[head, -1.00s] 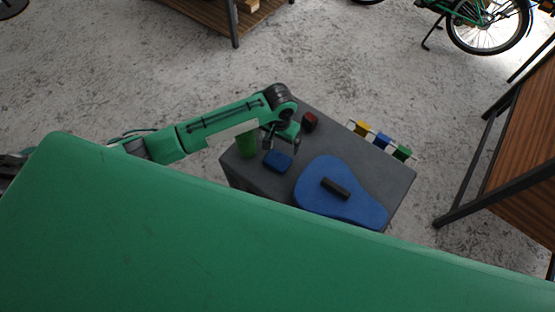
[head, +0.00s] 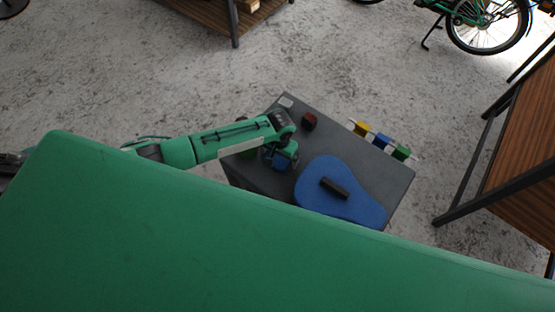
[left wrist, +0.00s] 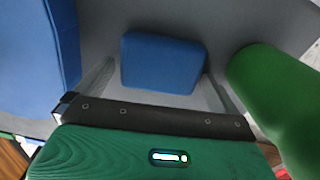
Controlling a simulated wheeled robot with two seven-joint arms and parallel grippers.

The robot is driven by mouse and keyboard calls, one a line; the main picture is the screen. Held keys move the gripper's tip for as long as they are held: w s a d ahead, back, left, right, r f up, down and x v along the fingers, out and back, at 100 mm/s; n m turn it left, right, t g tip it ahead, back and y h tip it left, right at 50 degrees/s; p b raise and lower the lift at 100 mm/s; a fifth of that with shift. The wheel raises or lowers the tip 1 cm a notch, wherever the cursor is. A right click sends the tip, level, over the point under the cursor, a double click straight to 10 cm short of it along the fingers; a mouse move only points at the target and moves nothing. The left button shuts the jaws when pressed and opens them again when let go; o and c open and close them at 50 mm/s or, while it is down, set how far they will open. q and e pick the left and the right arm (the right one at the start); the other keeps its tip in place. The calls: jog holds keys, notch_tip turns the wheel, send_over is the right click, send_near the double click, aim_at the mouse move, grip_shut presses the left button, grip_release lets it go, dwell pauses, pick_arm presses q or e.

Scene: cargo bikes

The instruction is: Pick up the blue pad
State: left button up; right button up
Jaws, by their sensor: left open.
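The small blue pad (left wrist: 163,62) lies on the dark grey table top, a rounded block, between the two fingers of my left gripper (left wrist: 160,74) in the left wrist view. The fingers are open, one on each side, with the pad's edges close to them; I cannot tell whether they touch. In the head view my left gripper (head: 281,164) is over the blue pad (head: 283,163) and hides part of it. My right gripper is not in view.
A green cylinder (left wrist: 277,85) stands close beside the right finger in the wrist view. A larger flat blue piece (head: 351,202) with a black bar (head: 335,187) lies to the right. A red block (head: 309,121) and a rack of coloured blocks (head: 382,141) are farther back.

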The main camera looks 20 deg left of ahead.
pick_arm(q)
jog(key=shift+c, duration=0.2)
jog(key=c, duration=0.9)
jog(key=shift+o, duration=0.2)
jog(key=shift+r, duration=0.1)
notch_tip(320, 180, up, 20)
jog(key=shift+b, duration=0.35)
